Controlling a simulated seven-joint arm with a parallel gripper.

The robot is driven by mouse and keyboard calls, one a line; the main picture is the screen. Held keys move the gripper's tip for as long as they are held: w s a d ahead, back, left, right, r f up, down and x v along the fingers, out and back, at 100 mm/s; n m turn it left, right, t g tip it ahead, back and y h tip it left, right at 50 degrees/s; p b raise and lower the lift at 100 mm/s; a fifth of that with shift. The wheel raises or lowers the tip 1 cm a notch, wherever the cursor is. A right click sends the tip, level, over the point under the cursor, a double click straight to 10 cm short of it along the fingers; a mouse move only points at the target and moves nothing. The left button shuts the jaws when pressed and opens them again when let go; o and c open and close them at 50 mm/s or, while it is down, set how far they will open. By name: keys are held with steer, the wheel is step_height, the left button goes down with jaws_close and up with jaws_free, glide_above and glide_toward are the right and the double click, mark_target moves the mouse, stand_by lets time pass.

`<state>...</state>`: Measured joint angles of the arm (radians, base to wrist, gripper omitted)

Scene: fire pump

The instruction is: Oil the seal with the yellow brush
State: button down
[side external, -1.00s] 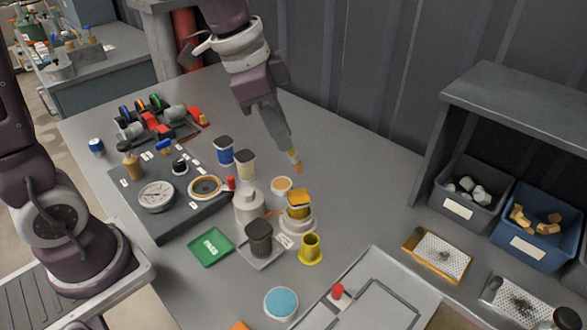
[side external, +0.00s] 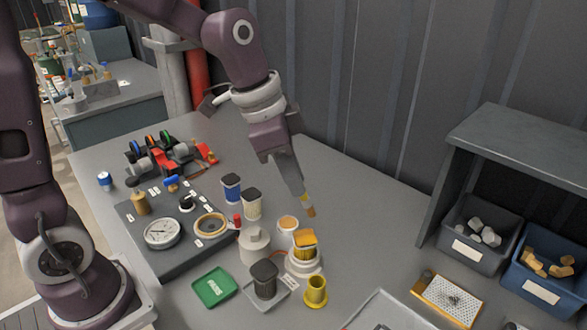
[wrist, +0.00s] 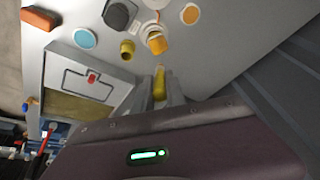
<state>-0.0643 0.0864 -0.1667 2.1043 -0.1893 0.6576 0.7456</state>
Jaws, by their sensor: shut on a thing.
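My gripper (side external: 300,188) is shut on the yellow brush (side external: 308,205), whose tan tip points down above the table. The brush also shows in the wrist view (wrist: 159,84), between the fingers. It is apart from the things below. A tan ring (side external: 211,226), which looks like a seal, lies on the grey board (side external: 170,262), left of my gripper. A small round pot with a peach top (side external: 288,223) stands just below and left of the brush tip. A white-based pot with an orange top (side external: 304,240) stands nearer the camera. No label names the seal.
A yellow cup (side external: 316,290), a dark-lidded jar (side external: 264,279), a white-grey pot (side external: 254,245) and a green tray (side external: 214,287) crowd the front. Blue (side external: 231,187) and cream (side external: 252,203) jars stand left of my gripper. Bins (side external: 480,232) stand at right.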

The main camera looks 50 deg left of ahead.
steer(key=shift+a+f, duration=1.75)
steer(key=shift+f, duration=2.85)
steer(key=d+r, duration=0.1)
steer(key=r, duration=0.2)
steer(key=d+r, duration=0.1)
steer(key=r, duration=0.3)
steer(key=s+d+r, duration=0.1)
steer(key=r, duration=0.2)
steer(key=shift+r, duration=0.4)
